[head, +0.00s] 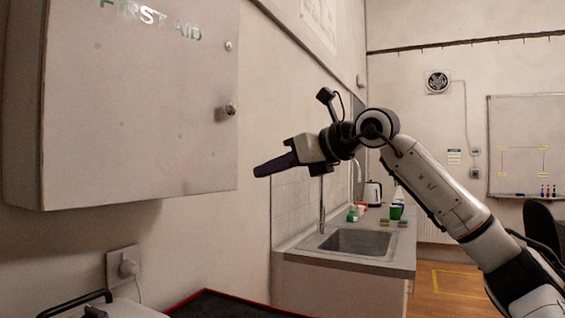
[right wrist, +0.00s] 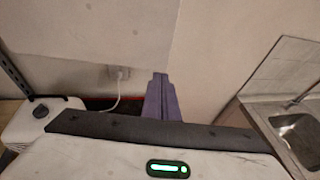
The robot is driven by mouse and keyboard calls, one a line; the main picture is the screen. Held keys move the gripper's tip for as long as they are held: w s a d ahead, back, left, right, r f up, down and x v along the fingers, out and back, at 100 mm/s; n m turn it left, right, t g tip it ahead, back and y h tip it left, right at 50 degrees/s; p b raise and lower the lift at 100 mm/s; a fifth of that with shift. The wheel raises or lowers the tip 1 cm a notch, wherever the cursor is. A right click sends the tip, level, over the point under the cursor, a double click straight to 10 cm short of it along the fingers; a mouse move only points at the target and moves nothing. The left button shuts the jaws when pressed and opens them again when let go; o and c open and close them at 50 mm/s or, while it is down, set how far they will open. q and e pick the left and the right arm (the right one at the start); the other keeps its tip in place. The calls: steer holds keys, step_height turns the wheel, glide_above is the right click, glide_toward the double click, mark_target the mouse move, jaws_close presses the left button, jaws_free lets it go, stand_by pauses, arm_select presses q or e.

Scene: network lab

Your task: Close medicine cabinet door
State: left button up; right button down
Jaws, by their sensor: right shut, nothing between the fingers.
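The medicine cabinet (head: 22,120) is a pale grey metal box on the wall at the left of the head view. Its door (head: 140,110), marked FIRST AID, faces the room and has a round knob (head: 231,109) near its right edge. I see no gap between door and box from here. My right gripper (head: 257,172) is shut and empty, its dark purple fingers pointing left, apart from the door and to the right of and below the knob. The shut fingers show in the right wrist view (right wrist: 161,90). My left gripper is not in view.
A sink counter (head: 345,262) with a kettle (head: 373,192) stands behind my right arm. A wall socket with a plug (head: 125,264) is below the cabinet. A red-edged dark tray (head: 235,305) lies at the bottom. Open air lies between gripper and door.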

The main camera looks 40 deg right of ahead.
mark_target(233, 177)
arm_select(q)
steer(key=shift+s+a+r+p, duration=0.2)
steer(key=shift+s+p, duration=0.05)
steer(key=shift+p, duration=0.4)
arm_select(e)
steer(key=x, duration=0.4)
steer(key=r+x, duration=0.1)
steer(key=x, duration=0.1)
steer(key=shift+w, duration=0.1)
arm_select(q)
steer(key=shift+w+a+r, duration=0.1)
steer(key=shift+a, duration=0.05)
arm_select(e)
steer(key=shift+w+a+f, duration=0.1)
steer(key=shift+w+a, duration=0.05)
steer(key=shift+w, duration=0.45)
